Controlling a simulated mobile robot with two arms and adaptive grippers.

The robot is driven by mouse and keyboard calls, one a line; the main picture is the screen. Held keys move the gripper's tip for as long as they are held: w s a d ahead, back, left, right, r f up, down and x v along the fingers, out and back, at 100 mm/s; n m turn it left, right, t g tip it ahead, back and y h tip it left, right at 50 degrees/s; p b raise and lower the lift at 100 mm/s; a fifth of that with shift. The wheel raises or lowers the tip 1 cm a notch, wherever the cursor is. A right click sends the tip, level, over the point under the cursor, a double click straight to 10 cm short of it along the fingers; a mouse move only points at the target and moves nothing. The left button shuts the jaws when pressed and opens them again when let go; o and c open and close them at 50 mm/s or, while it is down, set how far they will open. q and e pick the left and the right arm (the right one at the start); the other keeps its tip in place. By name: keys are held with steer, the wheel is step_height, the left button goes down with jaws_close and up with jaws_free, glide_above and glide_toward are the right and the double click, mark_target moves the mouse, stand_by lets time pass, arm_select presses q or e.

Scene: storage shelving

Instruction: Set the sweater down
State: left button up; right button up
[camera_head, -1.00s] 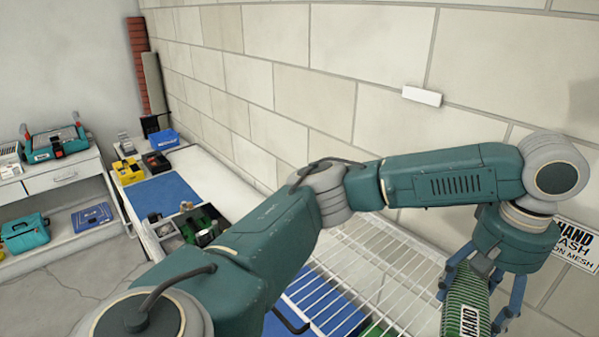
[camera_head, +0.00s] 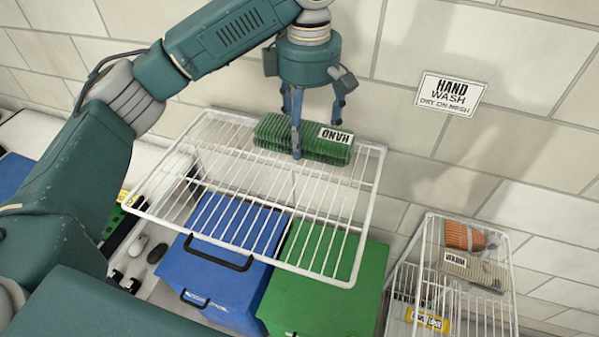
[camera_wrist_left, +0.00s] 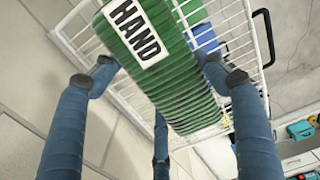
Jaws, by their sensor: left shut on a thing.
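The sweater (camera_head: 272,134) is a folded, ribbed green bundle with a white HAND tag. It is at the back of a white wire mesh rack (camera_head: 367,195), near the wall. My left gripper (camera_head: 305,128) points down from above with its fingers around the sweater, shut on it. In the left wrist view the sweater (camera_wrist_left: 165,75) lies between the blue fingers, with the mesh behind it. I cannot tell whether its underside touches the mesh. My right gripper is not in view.
The front of the mesh is bare. Below it stand a blue box (camera_head: 215,290) and a green box (camera_head: 330,290). A wire basket (camera_head: 425,255) at the right holds orange and beige folded items. A wall sign (camera_head: 449,93) reads HAND WASH DRY ON MESH.

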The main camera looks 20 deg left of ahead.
arm_select(q)
glide_above(304, 184)
step_height(304, 184, down, 8)
steer(key=shift+f, duration=0.7)
step_height(304, 184, down, 4)
steer(key=shift+r+p, duration=0.25)
steer(key=shift+p, duration=0.2)
steer(key=shift+f, duration=0.3)
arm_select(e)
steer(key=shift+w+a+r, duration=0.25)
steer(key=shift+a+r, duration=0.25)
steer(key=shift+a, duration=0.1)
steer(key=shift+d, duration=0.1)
arm_select(q)
steer(key=o, duration=1.4)
steer(key=shift+f, duration=0.1)
